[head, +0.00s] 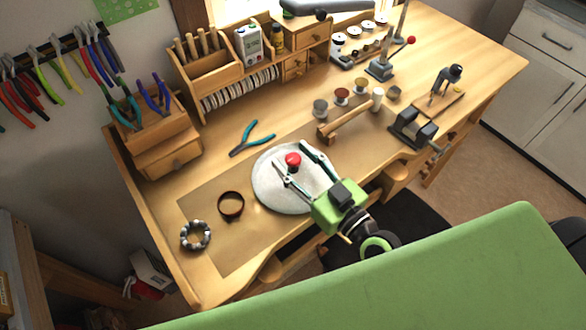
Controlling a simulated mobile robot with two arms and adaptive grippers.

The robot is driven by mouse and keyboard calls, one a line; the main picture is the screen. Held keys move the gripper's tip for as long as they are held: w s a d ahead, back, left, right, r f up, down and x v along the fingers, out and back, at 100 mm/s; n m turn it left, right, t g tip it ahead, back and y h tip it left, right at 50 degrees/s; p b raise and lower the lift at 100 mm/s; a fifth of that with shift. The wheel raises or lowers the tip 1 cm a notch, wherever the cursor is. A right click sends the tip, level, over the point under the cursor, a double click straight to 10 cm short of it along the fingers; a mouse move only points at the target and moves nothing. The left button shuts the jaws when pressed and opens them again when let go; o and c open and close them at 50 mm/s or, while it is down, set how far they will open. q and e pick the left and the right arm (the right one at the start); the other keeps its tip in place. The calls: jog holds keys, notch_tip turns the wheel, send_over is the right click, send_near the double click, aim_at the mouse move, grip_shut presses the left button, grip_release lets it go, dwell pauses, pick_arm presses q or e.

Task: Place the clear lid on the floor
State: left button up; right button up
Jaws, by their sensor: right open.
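The lid (268,190) is a pale, whitish disc with a red knob (293,160), on the front part of the wooden workbench. Whether a dish is beneath it I cannot tell. My right gripper (291,157) reaches in from the lower right over the lid. Its fingers are open, one on each side of the red knob, and its green body covers the disc's right edge. Whether the fingers touch the knob I cannot tell. The floor (495,158) shows brown to the right of the bench. My left gripper is out of view.
On the workbench (470,45), teal pliers (252,138), a brown ring-shaped band (231,205) and a beaded bracelet (196,236) lie left of the lid. A mallet (348,117) and a small vise (414,130) are to the right. A dark mat (405,220) lies below the bench's front edge.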

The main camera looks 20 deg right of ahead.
jog(key=shift+w+a, duration=0.15)
jog(key=shift+w, duration=0.3)
jog(key=shift+c, duration=0.4)
jog(key=shift+s, duration=0.1)
grip_shut()
